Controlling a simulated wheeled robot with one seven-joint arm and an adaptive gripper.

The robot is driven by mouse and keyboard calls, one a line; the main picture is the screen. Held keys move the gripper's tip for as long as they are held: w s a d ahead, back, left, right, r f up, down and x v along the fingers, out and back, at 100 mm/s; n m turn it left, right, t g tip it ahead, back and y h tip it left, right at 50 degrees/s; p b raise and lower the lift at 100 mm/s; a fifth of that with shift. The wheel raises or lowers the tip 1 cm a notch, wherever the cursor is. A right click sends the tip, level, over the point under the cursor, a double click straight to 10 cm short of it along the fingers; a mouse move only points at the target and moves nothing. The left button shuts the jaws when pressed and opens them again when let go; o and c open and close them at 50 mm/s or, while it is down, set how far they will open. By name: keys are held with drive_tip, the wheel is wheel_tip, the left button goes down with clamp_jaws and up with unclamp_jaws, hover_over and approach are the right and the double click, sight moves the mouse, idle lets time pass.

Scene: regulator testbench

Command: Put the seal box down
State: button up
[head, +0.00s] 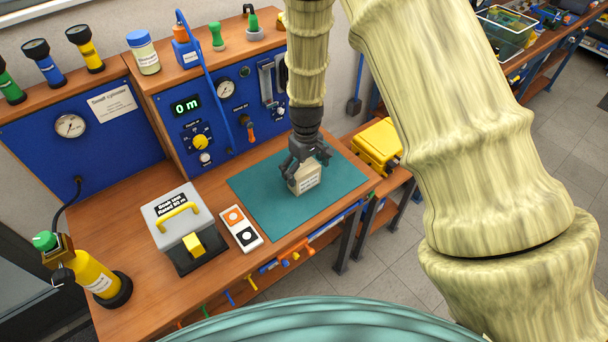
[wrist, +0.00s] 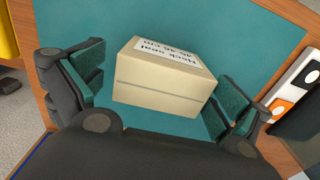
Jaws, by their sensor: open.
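The seal box (head: 306,178) is a small beige carton with a white printed label. It rests on the teal mat (head: 262,192) on the wooden bench. In the wrist view the box (wrist: 160,90) sits between the two finger pads, its label reading "Neck seal". My gripper (head: 308,165) is above and around the box, pointing down. In the wrist view my gripper (wrist: 160,95) is open, with the right pad close to the box and a gap at the left pad. The box's far lower edges are partly hidden by the fingers in the head view.
Left of the mat are a two-button panel (head: 241,228) and a grey box with a yellow handle (head: 180,222). A blue control panel (head: 215,125) rises behind. A yellow case (head: 377,147) lies to the right. The mat's front is clear.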

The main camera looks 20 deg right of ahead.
drive_tip(key=shift+a+f+p, duration=0.2)
drive_tip(key=shift+f+p, duration=0.2)
drive_tip(key=shift+f, duration=0.35)
drive_tip(key=shift+w+f+p, duration=0.1)
drive_tip(key=shift+f+p, duration=0.25)
drive_tip(key=shift+f, duration=0.9)
drive_tip(key=c, duration=0.9)
drive_tip(key=shift+r, duration=0.1)
drive_tip(key=shift+c, duration=0.4)
